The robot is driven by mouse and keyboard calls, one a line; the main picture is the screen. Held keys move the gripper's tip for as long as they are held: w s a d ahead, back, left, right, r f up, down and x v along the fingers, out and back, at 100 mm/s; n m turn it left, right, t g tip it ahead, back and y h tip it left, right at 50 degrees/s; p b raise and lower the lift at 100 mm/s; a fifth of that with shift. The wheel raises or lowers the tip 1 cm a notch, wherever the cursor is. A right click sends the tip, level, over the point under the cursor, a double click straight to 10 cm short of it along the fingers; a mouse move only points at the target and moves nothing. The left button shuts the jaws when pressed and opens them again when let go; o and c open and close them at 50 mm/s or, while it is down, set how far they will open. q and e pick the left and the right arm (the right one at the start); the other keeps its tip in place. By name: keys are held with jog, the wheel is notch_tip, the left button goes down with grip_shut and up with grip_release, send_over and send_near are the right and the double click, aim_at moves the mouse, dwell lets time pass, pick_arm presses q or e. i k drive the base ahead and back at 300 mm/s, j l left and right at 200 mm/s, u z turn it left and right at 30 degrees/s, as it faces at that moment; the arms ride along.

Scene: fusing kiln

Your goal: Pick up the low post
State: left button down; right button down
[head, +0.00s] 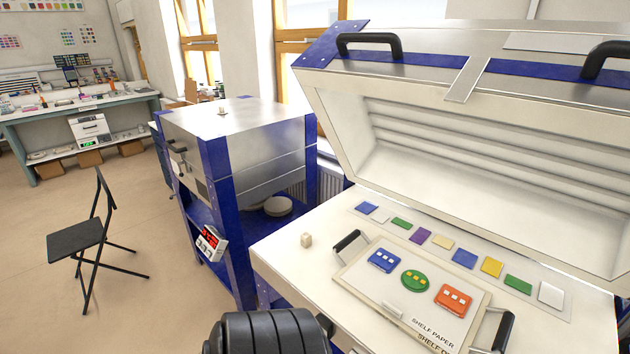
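A small cream block (306,240), which looks like the low post, stands on the pale left rim of the open kiln (283,252). It is left of the shelf's black handle and apart from it. Nothing touches or covers it. Another small pale piece (222,112) stands on the metal top of the closed blue kiln, too small to make out well. A dark ribbed part of mine shows at the bottom edge, below the block. Neither gripper's fingertips are in view.
A shelf with paper (365,287) bears three coloured glass pieces and a small white bar (390,310). A strip of several glass samples (420,236) lies behind it. The raised kiln lid (440,75) overhangs the back. A black chair (78,240) stands at left.

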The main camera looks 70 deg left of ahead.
aim_at(306, 238)
jog(key=u, duration=2.4)
jog(key=i+j, duration=0.3)
jog(key=j, duration=0.2)
jog(key=i+j, duration=0.3)
jog(key=j, duration=0.15)
